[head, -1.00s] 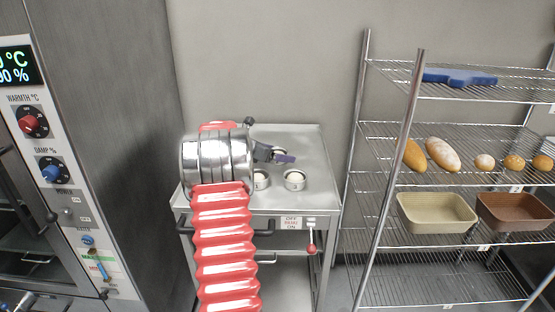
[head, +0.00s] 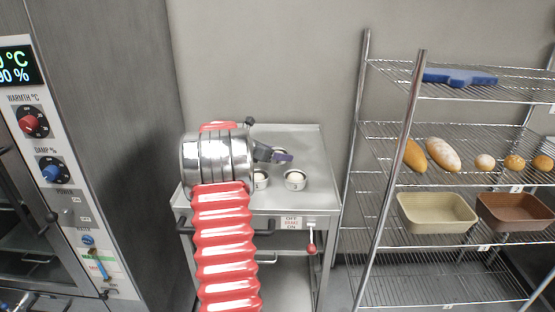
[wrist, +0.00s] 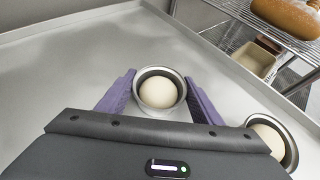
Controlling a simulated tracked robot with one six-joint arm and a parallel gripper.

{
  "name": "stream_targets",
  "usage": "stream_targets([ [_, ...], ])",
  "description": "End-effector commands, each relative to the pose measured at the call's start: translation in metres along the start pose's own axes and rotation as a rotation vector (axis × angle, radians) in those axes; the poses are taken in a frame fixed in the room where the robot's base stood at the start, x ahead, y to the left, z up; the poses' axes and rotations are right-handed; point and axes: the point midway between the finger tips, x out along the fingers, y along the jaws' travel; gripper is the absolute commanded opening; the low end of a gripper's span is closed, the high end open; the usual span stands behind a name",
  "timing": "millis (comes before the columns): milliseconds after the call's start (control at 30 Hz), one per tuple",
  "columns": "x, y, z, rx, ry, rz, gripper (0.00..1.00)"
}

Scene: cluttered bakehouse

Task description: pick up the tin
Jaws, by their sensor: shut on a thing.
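In the wrist view a small round metal tin (wrist: 160,113) holds a pale ball of dough. The two purple fingers of my gripper (wrist: 160,79) are shut on it, one on each side. In the head view my gripper (head: 282,157) is over the back of the steel table top, and its fingers hide most of that tin. I cannot tell whether the tin is clear of the surface. A second tin (head: 295,186) with dough stands to the right and in front, and a third tin (head: 261,186) stands to its left.
The steel table (head: 310,150) has a raised back edge and free room behind the tins. To the right a wire rack (head: 412,130) holds loaves, rolls, a beige pan (head: 437,213) and a brown pan (head: 514,213). A steel cabinet with dials (head: 33,121) stands at left.

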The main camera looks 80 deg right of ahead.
Motion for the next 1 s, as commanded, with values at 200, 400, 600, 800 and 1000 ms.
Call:
stream_targets([
  [200,0.000,0.000,0.000,0.000,0.000,0.000,0.37],
  [400,-0.001,0.000,0.001,0.001,-0.001,0.000,0.37],
  [600,-0.008,0.000,0.015,0.003,-0.003,0.002,0.37],
  [800,-0.023,0.000,0.043,0.005,-0.003,0.001,0.37],
  [1000,-0.039,0.000,0.072,0.002,-0.002,0.001,0.37],
])
